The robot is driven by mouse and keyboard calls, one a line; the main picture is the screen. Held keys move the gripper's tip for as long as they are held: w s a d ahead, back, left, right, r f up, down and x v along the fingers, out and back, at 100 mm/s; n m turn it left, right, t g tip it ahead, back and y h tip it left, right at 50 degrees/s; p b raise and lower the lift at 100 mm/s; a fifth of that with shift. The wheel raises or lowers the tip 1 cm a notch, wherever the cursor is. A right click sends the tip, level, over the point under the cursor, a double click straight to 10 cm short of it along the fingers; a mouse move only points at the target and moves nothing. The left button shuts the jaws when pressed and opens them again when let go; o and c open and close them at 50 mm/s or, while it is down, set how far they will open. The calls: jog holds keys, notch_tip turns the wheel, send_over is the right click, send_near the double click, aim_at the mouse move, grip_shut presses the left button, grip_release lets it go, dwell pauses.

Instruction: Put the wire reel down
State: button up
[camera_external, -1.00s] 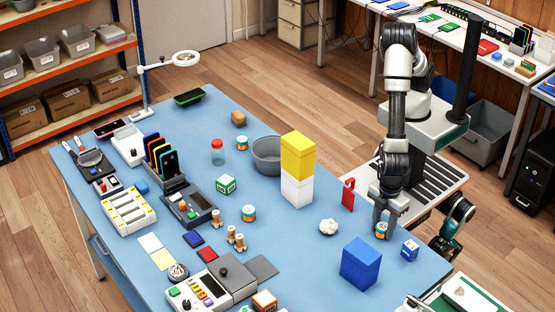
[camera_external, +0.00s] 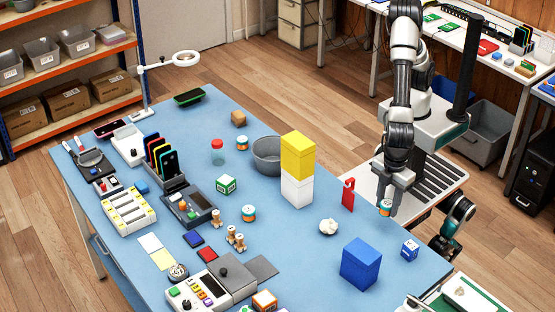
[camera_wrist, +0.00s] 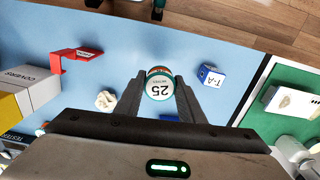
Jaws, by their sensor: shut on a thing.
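My gripper (camera_external: 387,205) is shut on a wire reel (camera_external: 385,208), a small round reel with an orange and teal band and a white end. The reel is between the fingertips near the right edge of the blue table (camera_external: 330,262). In the wrist view the reel (camera_wrist: 160,86) shows its white end marked "25", held between the two dark fingers. It appears to be a little above the table top; the exact gap is hard to tell.
A blue box (camera_external: 361,263), a small blue-and-white cube (camera_external: 409,249), a crumpled white ball (camera_external: 328,227) and a red tag-shaped stand (camera_external: 348,194) surround the gripper. Yellow and white boxes (camera_external: 297,170) stand stacked to the left. Bare table lies between these things.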

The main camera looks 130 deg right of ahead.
aim_at(388, 203)
jog(key=shift+r, duration=0.2)
notch_tip(388, 203, up, 18)
jog(key=w+d+m+p, duration=0.25)
jog(key=w+d, duration=0.25)
jog(key=d, duration=0.7)
jog(key=w+d+m+p, duration=0.1)
jog(key=w+d+m, duration=0.35)
jog(key=d, duration=0.75)
jog(key=s+d+m+p, duration=0.1)
jog(key=s+d+m, duration=0.15)
jog(key=d, duration=0.95)
jog(key=s+d+m+p, duration=0.1)
jog(key=d+m, duration=0.2)
jog(key=d, duration=0.9)
jog(key=shift+n, duration=0.35)
jog(key=shift+f+b, duration=3.8)
jog(key=shift+f, duration=7.05)
